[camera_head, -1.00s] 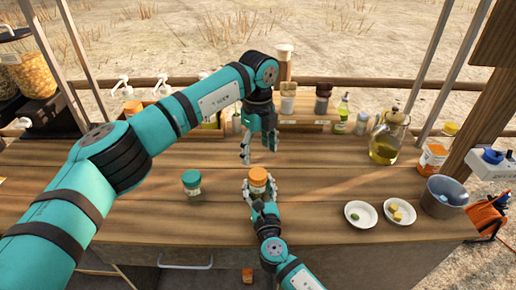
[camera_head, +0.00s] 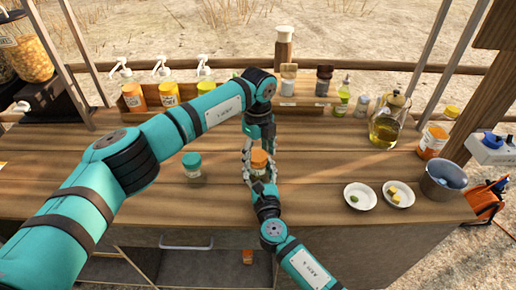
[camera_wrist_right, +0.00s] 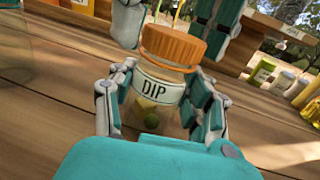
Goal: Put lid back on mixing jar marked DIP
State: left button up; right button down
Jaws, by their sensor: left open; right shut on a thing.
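The jar marked DIP (camera_wrist_right: 158,88) is clear, with green and yellow pieces inside. It is upright in the head view, on or just above the counter (camera_head: 320,160). Its orange lid (camera_wrist_right: 172,46) sits at the jar's mouth; it also shows in the head view (camera_head: 259,158). I cannot tell whether it is screwed down. My right gripper (camera_head: 260,176) is shut around the jar's body, with fingers on both sides in the wrist view. My left gripper (camera_head: 258,143) is open, pointing down at the lid. Its fingers are beside or behind the lid; contact is unclear.
A teal-lidded jar (camera_head: 192,163) stands left of my grippers. Two white dishes (camera_head: 360,196), a grey pot (camera_head: 443,181) and an oil jug (camera_head: 387,125) are at the right. Pump bottles (camera_head: 167,94) line the back. The counter between jar and dishes is clear.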

pick_arm(q)
jog(key=shift+c, duration=0.3)
jog(key=c, duration=1.2)
jog(key=m, duration=1.1)
jog(key=shift+m, duration=0.4)
jog(key=m, duration=1.5)
jog(key=shift+m, duration=0.4)
jog(key=o, duration=1.3)
